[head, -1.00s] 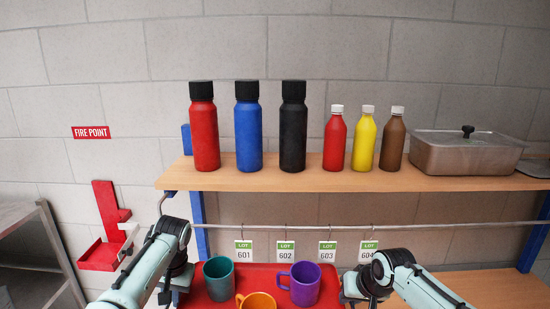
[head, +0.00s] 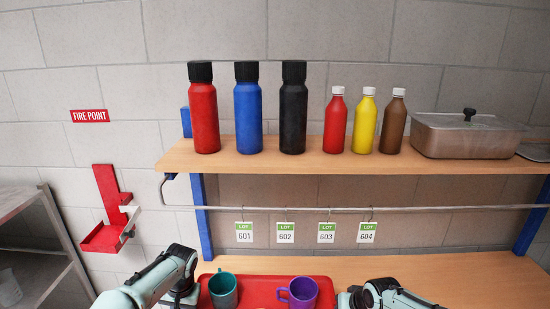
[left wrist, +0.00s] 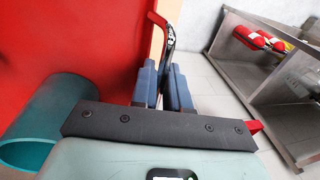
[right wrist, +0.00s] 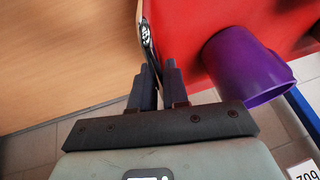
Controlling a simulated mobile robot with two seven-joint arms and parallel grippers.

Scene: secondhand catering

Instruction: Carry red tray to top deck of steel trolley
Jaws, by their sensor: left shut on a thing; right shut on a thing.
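The red tray (head: 262,284) is at the bottom of the head view, near edge cut off. A teal mug (head: 222,291) and a purple mug (head: 301,293) stand on it. My left gripper (left wrist: 168,62) is shut on the tray's left handle, beside the teal mug in the left wrist view (left wrist: 40,125). My right gripper (right wrist: 157,62) is shut on the right handle, near the purple mug in the right wrist view (right wrist: 243,65). A steel unit with decks (head: 45,230), possibly the trolley, stands at the far left and also shows in the left wrist view (left wrist: 262,85).
A wooden bench (head: 440,270) lies behind the tray, under a shelf (head: 300,163) with several bottles and a lidded steel pan (head: 468,138). A rail with lot tags (head: 285,232) runs between them. A red wall bracket (head: 105,225) hangs at left.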

